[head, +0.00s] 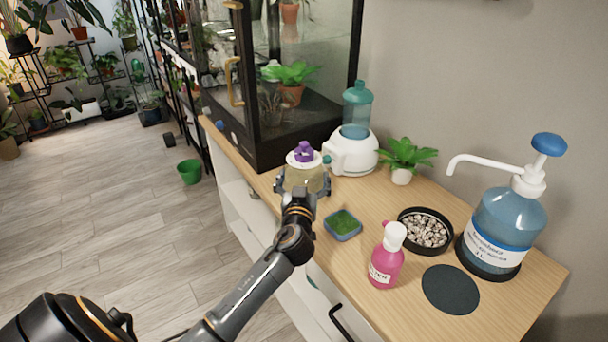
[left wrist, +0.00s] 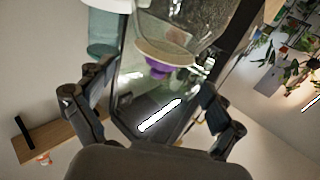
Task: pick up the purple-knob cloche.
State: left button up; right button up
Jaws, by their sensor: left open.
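The purple-knob cloche (head: 303,176) stands near the left front edge of the wooden counter, beside the glass cabinet. It has a pale see-through body, a whitish top and a purple knob. My left gripper (head: 303,188) is open, with one finger on each side of the cloche in the head view; whether they touch it I cannot tell. In the left wrist view, the picture is turned over and the purple knob (left wrist: 160,69) shows at upper middle, between and beyond the open fingers (left wrist: 142,98). My right gripper is in neither view.
The black-framed glass cabinet (head: 290,130) is close behind. A green bucket (head: 190,172) stands on the floor.

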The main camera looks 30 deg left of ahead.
aim_at(303, 161)
pick_arm(q)
jog(key=x, duration=0.3)
jog(key=shift+w+a, duration=0.25)
jog(key=shift+w, duration=0.1)
jog(key=shift+w+a+p, duration=0.3)
jog(key=shift+w+a, duration=0.05)
jog(key=shift+w, duration=0.05)
jog(key=x, duration=0.3)
jog(key=shift+a+p, duration=0.3)
jog(key=shift+a, duration=0.05)
jog(key=shift+w+a, duration=0.2)
jog(key=shift+w, duration=0.25)
jog(key=c, duration=1.7)
jog(key=shift+r, duration=0.1)
jog(key=shift+c, duration=1.1)
